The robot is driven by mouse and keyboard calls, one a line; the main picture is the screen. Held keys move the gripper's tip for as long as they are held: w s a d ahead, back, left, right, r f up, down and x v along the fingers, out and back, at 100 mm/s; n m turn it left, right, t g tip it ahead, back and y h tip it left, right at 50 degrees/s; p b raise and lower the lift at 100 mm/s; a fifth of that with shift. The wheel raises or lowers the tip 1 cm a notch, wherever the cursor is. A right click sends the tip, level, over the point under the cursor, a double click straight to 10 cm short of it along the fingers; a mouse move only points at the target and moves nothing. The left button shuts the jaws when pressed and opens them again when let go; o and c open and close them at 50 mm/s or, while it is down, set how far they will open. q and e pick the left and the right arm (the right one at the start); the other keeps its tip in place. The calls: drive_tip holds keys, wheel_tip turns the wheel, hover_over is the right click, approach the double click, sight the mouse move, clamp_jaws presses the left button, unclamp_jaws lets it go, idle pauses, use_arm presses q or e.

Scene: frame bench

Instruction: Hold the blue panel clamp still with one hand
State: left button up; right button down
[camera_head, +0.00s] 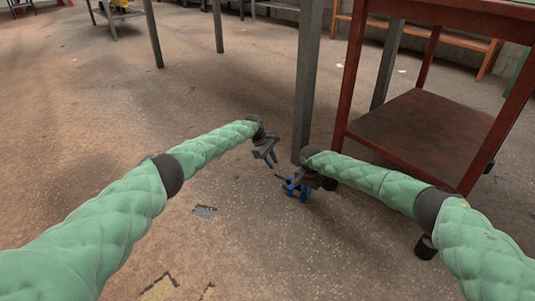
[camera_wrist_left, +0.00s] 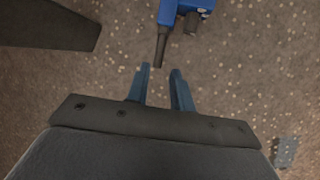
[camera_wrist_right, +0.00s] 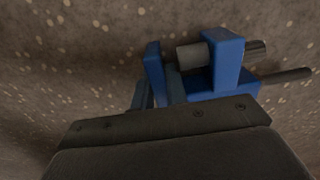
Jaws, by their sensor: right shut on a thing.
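The blue panel clamp (camera_head: 303,193) is held above the floor near the middle of the head view. In the right wrist view the blue clamp (camera_wrist_right: 226,65) shows a grey cylindrical part and a dark rod. My right gripper (camera_head: 296,184) is shut on the clamp; in its wrist view the fingers (camera_wrist_right: 158,92) meet a blue part of it. My left gripper (camera_head: 271,160) is open and empty, a little higher and left of the clamp. In the left wrist view, a dark rod of the clamp (camera_wrist_left: 180,10) points toward the gap between the open fingers (camera_wrist_left: 159,82), just beyond their tips.
A grey steel post (camera_head: 307,90) stands close behind the grippers. A red-brown table frame with a lower shelf (camera_head: 420,130) stands to the right, near my right arm. The concrete floor (camera_head: 100,110) to the left is mostly clear.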

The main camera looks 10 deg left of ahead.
use_arm(q)
drive_tip(key=shift+v, duration=2.4)
use_arm(e)
drive_tip(key=c, duration=1.3)
unclamp_jaws()
drive_tip(key=shift+r, duration=0.1)
